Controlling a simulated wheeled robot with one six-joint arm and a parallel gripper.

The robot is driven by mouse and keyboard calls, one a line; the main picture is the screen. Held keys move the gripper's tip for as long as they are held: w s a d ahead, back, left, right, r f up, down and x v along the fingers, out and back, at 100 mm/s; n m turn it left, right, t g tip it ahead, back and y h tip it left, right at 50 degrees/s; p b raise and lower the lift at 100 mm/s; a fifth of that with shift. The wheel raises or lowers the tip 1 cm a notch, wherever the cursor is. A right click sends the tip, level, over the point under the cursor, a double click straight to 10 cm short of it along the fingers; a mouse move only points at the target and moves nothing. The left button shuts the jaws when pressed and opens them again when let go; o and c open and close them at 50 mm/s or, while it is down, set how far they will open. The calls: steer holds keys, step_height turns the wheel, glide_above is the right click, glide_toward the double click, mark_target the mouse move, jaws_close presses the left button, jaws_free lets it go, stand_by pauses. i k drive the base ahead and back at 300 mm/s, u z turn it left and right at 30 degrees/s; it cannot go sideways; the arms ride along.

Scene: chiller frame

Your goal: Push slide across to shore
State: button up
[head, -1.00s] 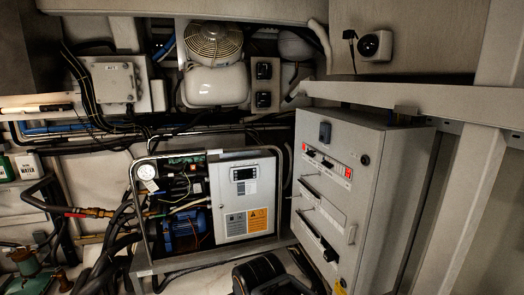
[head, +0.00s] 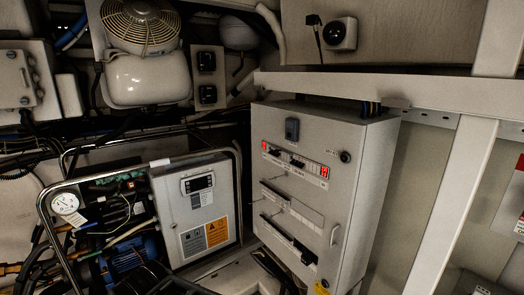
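The grey electrical cabinet (head: 305,200) stands right of centre in the head view, its front facing left and toward me. High on its front is a pale strip with a row of small dark switches (head: 288,158) between two small red displays. The slide must be on or near this strip, but it is too small to make out, and I cannot read which side is marked shore. My gripper is not in view; a dark shape at the bottom edge, left of centre, may be part of my arm.
A chiller unit with a white control box (head: 194,212) and a tubular frame (head: 240,180) stands left of the cabinet. A beam (head: 330,85) crosses above the cabinet, and a pale post (head: 450,195) stands at right. A fan (head: 140,25) is at upper left.

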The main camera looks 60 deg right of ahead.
mark_target(276, 152)
steer(key=z, duration=0.55)
steer(key=i, duration=0.85)
steer(key=z, duration=0.7)
